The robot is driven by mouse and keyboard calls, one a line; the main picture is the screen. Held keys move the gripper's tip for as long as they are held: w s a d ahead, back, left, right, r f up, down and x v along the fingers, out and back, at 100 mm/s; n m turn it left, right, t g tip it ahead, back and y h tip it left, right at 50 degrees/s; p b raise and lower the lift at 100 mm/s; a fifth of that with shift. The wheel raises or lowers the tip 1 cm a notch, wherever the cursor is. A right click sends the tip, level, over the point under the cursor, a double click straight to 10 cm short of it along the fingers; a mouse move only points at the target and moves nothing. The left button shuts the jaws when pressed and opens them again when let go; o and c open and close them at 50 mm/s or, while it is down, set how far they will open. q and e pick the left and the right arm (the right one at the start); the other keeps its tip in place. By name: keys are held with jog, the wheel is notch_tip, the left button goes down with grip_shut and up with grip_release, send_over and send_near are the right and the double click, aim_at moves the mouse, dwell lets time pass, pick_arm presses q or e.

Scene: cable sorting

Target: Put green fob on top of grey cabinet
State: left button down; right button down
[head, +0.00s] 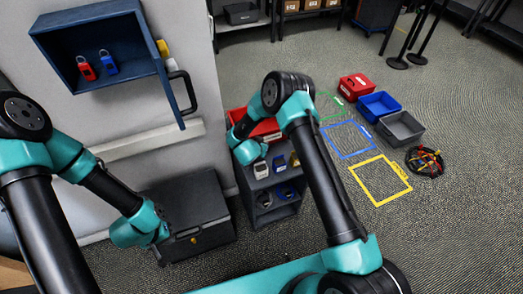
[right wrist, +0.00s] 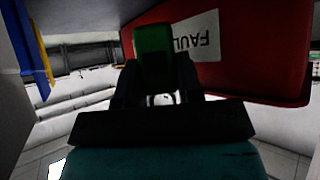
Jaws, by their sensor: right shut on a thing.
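The green fob (right wrist: 154,52) is held between the fingers of my right gripper (right wrist: 155,85), in front of a red bin's label. In the head view the fob is hidden, and my right wrist (head: 247,150) is bent down beside the red bin (head: 264,130). A low dark grey cabinet (head: 205,205) with a yellow lock stands against the wall at lower left. My left gripper (head: 163,250) is at its front left edge; its fingers are too small to read. A smaller grey shelf unit (head: 262,205) stands right of it, under my right wrist.
Several small devices sit on the shelf unit. Bins, coloured floor outlines and a round cable tray (head: 424,160) lie to the right. Floor between them is clear.

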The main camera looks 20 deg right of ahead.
jog(key=shift+f, duration=1.9)
jog(key=shift+f, duration=0.1)
jog(key=c, duration=1.1)
grip_release()
jog(key=shift+o, duration=0.2)
jog(key=shift+r, duration=0.2)
jog(key=v, duration=1.2)
jog(key=shift+f, duration=0.1)
